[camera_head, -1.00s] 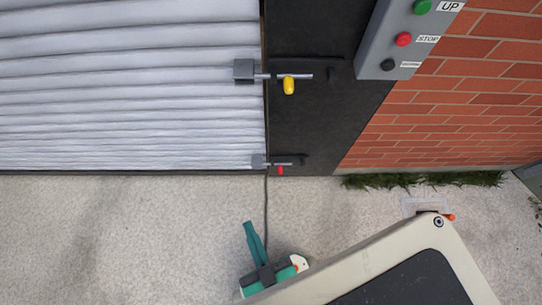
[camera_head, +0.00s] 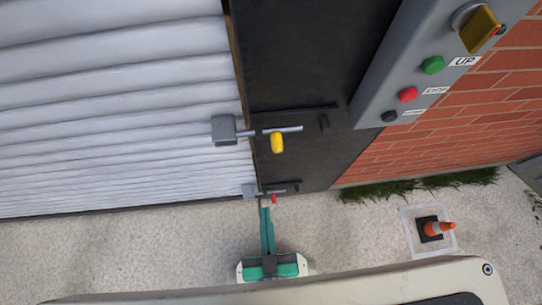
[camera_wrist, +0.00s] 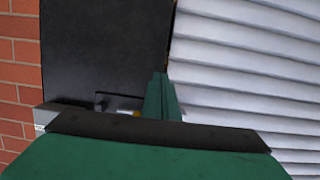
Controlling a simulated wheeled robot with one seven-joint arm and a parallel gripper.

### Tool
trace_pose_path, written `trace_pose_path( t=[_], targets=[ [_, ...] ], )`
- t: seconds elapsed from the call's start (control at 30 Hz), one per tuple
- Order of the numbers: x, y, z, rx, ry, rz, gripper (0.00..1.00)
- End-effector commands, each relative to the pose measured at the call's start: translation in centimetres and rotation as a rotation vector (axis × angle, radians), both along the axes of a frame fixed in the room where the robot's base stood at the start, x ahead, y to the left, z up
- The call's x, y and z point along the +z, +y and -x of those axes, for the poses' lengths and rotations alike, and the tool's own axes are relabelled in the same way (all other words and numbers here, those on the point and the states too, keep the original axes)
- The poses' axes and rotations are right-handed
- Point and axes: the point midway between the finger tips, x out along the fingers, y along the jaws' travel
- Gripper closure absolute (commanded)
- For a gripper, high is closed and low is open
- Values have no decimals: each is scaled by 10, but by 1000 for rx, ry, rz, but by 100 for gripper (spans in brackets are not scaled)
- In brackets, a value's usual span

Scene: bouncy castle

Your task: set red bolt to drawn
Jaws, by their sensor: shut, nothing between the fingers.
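The red bolt has a small red knob (camera_head: 273,198) on a thin metal bar, low on the dark door post in the head view. Its bar reaches left toward a grey block (camera_head: 249,190) on the shutter's edge. My gripper (camera_head: 265,211) is shut and empty, its teal fingers pointing up the picture just below and left of the red knob; I cannot tell whether they touch. In the wrist view my shut fingers (camera_wrist: 161,90) stand before the post and shutter edge. The red knob does not show there.
A larger bolt with a yellow knob (camera_head: 277,142) sits above the red one. A grey control box (camera_head: 432,62) hangs on the brick wall at right. A white slatted shutter (camera_head: 110,100) fills the left.

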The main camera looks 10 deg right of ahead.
Motion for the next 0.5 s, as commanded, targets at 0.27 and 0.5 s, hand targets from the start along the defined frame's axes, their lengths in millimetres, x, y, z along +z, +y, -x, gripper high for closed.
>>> trace_pose_path(
  t=[0.27,0.5],
  targets=[
    [0,0,0,0,1,0,100],
    [-52,3,-10,52,92,91,100]
  ],
)
